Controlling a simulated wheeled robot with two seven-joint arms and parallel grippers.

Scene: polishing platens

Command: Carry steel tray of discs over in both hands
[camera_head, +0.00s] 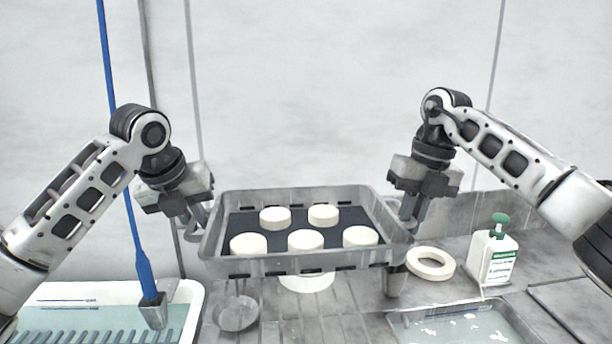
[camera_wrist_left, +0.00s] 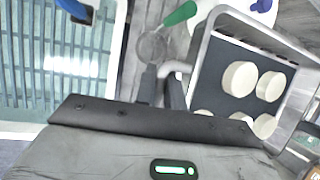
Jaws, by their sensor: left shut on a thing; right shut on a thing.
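The steel tray (camera_head: 295,266) is a grey rectangular tray with a dark liner, held up above the bench in the middle of the head view. Several cream discs (camera_head: 305,240) lie on the liner. My left gripper (camera_head: 196,222) is shut on the handle at the tray's left end. My right gripper (camera_head: 408,218) is shut on the tray's right end, its fingertips partly hidden. In the left wrist view the tray's rim (camera_wrist_left: 203,55) and discs (camera_wrist_left: 240,78) show right of the fingers (camera_wrist_left: 163,90). The tray looks roughly level.
A white-rimmed basin (camera_head: 190,318) with ribbed blue-green contents stands at the lower left, with a blue-handled tool (camera_head: 146,275). A cream ring (camera_head: 430,263), a green-topped bottle (camera_head: 497,252) and a shallow liquid-filled basin (camera_head: 455,325) are at right. A pale round object (camera_head: 307,284) sits below the tray.

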